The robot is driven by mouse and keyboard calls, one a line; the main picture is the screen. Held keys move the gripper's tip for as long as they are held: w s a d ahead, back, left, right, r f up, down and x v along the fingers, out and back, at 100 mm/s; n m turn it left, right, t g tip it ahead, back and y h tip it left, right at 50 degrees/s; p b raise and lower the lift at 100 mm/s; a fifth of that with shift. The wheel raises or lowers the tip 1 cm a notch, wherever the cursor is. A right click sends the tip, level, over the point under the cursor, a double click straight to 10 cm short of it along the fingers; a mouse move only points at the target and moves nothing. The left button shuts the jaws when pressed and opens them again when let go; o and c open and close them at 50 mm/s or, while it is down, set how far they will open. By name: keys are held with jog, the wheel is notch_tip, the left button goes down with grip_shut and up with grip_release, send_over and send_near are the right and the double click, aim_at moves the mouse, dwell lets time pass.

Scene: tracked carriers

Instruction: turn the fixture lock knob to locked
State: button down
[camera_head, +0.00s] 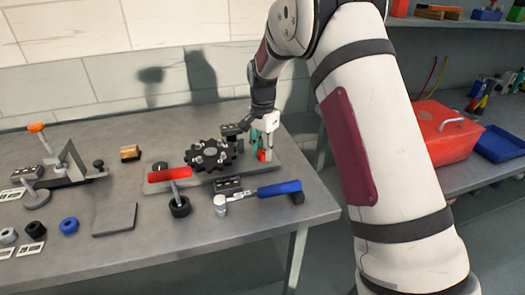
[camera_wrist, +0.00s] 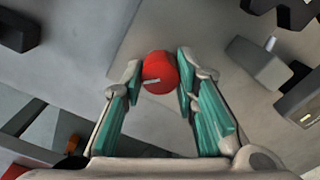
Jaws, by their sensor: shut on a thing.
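The lock knob is a small red round knob (camera_wrist: 160,72) with a pale pointer line on its face. In the head view the red knob (camera_head: 262,155) sits at the right end of the grey fixture plate (camera_head: 277,174). My gripper (camera_wrist: 158,78) has one fingertip on each side of the knob and is shut on it. In the head view my gripper (camera_head: 265,143) reaches down onto the plate from above. The pointer line lies nearly level in the wrist view, tilted slightly. Lock markings are not readable.
A black toothed wheel (camera_head: 211,154) lies on the plate left of the gripper. Small dark blocks (camera_head: 228,184) sit close by. A red toolbox (camera_head: 445,135) stands right, behind my arm.

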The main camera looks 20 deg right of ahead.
aim_at(263, 151)
jog(key=n, duration=0.4)
jog(key=shift+n, duration=0.3)
jog(key=n, duration=0.4)
jog(key=shift+n+b, duration=0.4)
jog(key=c, duration=1.2)
grip_release()
jog(key=shift+c, duration=0.2)
notch_tip(263, 151, up, 12)
